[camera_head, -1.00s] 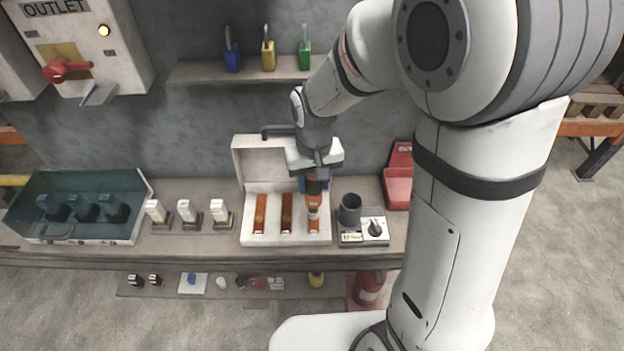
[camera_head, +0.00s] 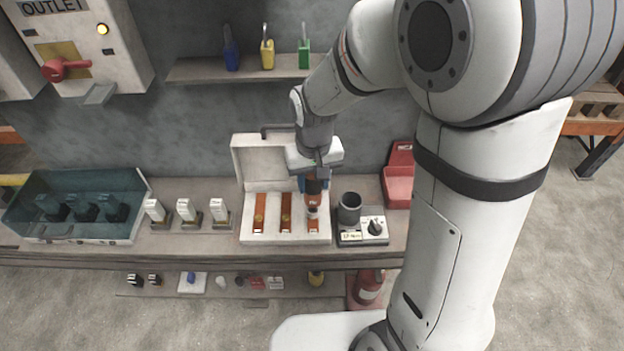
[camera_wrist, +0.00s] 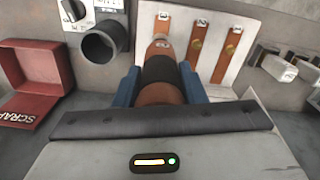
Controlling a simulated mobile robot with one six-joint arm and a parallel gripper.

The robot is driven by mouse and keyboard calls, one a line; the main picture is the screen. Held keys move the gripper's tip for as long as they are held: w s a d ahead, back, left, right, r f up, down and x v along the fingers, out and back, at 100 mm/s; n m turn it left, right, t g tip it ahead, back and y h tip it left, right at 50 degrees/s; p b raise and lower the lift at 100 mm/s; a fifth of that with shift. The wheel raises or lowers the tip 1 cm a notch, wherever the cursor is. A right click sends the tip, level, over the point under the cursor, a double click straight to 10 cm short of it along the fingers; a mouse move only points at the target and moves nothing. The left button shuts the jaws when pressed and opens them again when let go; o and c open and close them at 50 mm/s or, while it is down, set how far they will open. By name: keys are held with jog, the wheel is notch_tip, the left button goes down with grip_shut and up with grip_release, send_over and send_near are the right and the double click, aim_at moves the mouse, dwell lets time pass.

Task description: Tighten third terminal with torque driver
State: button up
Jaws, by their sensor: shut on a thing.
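The torque driver (camera_wrist: 160,68), orange with a broad black band, is held between the blue fingers of my gripper (camera_wrist: 159,82). In the head view the driver (camera_head: 312,199) points down over the rightmost copper strip (camera_head: 313,227) of the open white box (camera_head: 272,239). My gripper (camera_head: 314,183) is just above that strip. The driver's pale lower end is at the strip's terminal; I cannot tell whether it touches. The other two strips, left (camera_head: 259,212) and middle (camera_head: 286,212), each carry a small round terminal and are uncovered.
A grey cup (camera_head: 349,208) and a dial unit (camera_head: 374,228) stand right of the box. A red scrap bin (camera_head: 397,187) is behind them. White-topped blocks (camera_head: 187,211) and a teal case (camera_head: 73,214) are to the left. The open lid (camera_head: 264,160) stands behind.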

jog(key=shift+f+b, duration=0.85)
jog(key=shift+b, duration=0.05)
dwell(2.1)
dwell(0.4)
